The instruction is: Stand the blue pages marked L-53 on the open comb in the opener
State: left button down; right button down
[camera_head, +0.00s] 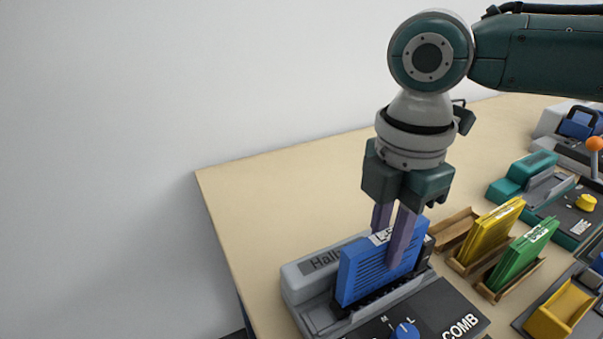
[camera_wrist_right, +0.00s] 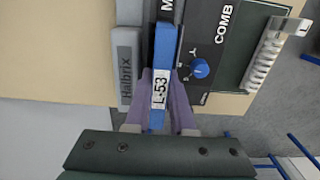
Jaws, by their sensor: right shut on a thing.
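The blue pages (camera_head: 362,275) stand upright at the opener (camera_head: 300,290), a grey machine marked Halbrix with a dark COMB panel. Their white label reads L-53 in the right wrist view (camera_wrist_right: 159,92). My right gripper (camera_head: 398,250) is shut on the blue pages, one purple finger on each face. A black toothed strip, seemingly the comb (camera_head: 372,304), shows along the lower edge of the pages. Whether the pages sit fully on it I cannot tell. My left gripper is not in view.
Yellow pages (camera_head: 488,232) and green pages (camera_head: 524,254) stand in wooden holders to the right, beside an empty holder (camera_head: 453,228). A blue knob (camera_head: 405,331) is on the COMB panel. A teal machine (camera_head: 525,172) stands farther back. The table's left part is clear.

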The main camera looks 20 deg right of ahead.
jog(key=shift+f+b, duration=0.35)
jog(key=shift+f, duration=0.3)
jog(key=c, duration=1)
grip_release()
jog(key=shift+c, duration=0.2)
jog(key=shift+r, duration=0.1)
notch_tip(320, 180, up, 5)
jog(key=p, duration=0.6)
notch_tip(320, 180, up, 6)
jog(key=p, duration=0.6)
jog(key=shift+p, duration=0.3)
jog(key=shift+a, duration=0.1)
